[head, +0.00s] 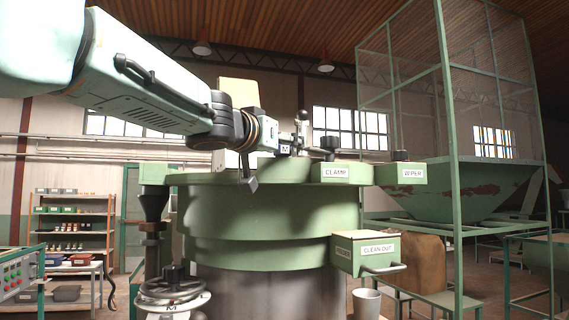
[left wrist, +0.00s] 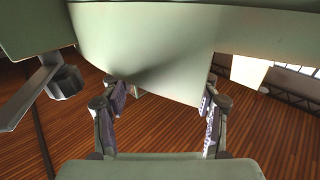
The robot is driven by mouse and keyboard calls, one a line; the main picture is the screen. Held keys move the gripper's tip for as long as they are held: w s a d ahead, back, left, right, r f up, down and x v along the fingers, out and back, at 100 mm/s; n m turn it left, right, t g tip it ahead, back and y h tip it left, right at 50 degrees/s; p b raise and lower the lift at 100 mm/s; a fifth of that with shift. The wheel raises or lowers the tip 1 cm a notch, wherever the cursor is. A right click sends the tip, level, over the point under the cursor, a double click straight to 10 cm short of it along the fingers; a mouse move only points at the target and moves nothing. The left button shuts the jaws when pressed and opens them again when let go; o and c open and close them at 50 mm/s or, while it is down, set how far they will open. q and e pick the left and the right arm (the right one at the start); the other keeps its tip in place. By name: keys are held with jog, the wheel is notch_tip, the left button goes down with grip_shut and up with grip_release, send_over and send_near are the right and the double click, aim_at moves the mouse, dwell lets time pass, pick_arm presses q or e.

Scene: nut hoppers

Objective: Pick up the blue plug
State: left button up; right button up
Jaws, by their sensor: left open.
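I cannot make out a blue plug in either view. My left gripper (head: 272,133) is at the end of the arm from the left, over the top of the round green machine (head: 260,225). Its fingertips are hard to tell from the fittings there. In the left wrist view the gripper (left wrist: 160,103) is open, its two fingers with purplish patterned pads spread apart. Nothing is held between them. A pale green curved surface (left wrist: 150,45) fills the top of that view, close to the fingers. My right gripper is not in view.
Boxes labelled CLAMP (head: 335,173) and CLEAN OUT (head: 376,250) stick out from the machine. A handwheel (head: 172,290) stands at its lower left, a grey cup (head: 366,303) at its lower right. A caged green hopper (head: 480,190) stands right. Shelves (head: 75,225) are at left.

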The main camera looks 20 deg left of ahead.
pick_arm(q)
jog(key=shift+s+r, duration=0.1)
jog(key=shift+s, duration=0.15)
jog(key=shift+w+f, duration=0.25)
jog(key=shift+w, duration=0.3)
jog(key=shift+w+f, duration=0.25)
jog(key=shift+w, duration=0.3)
jog(key=c, duration=0.3)
jog(key=shift+a, duration=0.1)
jog(key=shift+c, duration=1)
jog(key=shift+s+r, duration=0.4)
jog(key=shift+s, duration=0.45)
jog(key=c, duration=0.4)
jog(key=shift+w+f, duration=0.2)
jog(key=shift+w, duration=0.25)
grip_shut()
